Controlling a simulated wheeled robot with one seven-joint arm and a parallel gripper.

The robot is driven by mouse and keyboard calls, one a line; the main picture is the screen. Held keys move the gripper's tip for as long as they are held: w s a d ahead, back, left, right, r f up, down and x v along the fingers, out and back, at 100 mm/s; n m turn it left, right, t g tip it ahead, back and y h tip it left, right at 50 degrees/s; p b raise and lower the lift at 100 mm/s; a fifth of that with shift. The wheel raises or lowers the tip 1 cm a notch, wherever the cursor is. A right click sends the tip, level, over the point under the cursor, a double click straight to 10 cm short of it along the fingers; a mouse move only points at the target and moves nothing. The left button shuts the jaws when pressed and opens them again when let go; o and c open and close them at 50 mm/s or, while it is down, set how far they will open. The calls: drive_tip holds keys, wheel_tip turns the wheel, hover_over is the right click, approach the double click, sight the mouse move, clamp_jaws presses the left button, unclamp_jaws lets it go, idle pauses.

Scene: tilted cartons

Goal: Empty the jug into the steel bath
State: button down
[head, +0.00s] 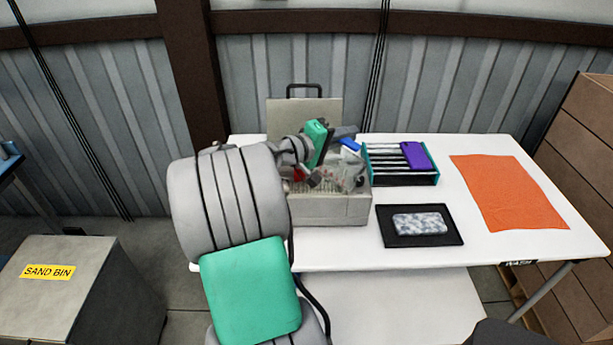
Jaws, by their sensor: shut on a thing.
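The steel bath (328,210) is a grey open box with its lid (284,118) raised at the back. It stands on the white table, left of the middle. My gripper (318,178) is over the open bath, at the end of my grey and green arm. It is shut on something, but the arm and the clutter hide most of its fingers. I cannot make out the jug's outline clearly or its tilt. Small red, blue and grey parts show around the gripper, and I cannot tell which belong to the jug. The contents of the bath are unclear.
Right of the bath stands a dark rack (404,179) with teal ends and a purple item (416,155). A black tray (390,236) holds a speckled grey block (420,223). An orange cloth (508,192) lies at the right. A sand bin (60,300) stands on the floor at left.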

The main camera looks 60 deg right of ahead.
drive_tip(key=shift+w+f+n+g+p, duration=0.15)
drive_tip(key=shift+w+n+p, duration=0.1)
drive_tip(key=shift+w+n, duration=0.25)
drive_tip(key=shift+w+f+n+g+p, duration=0.1)
drive_tip(key=shift+w+n+g+p, duration=0.1)
drive_tip(key=shift+w+n, duration=0.3)
idle(0.7)
drive_tip(key=shift+w+d+r+n+h+p, duration=0.2)
drive_tip(key=shift+w+n+h+p, duration=0.1)
drive_tip(key=shift+w+h+p, duration=0.25)
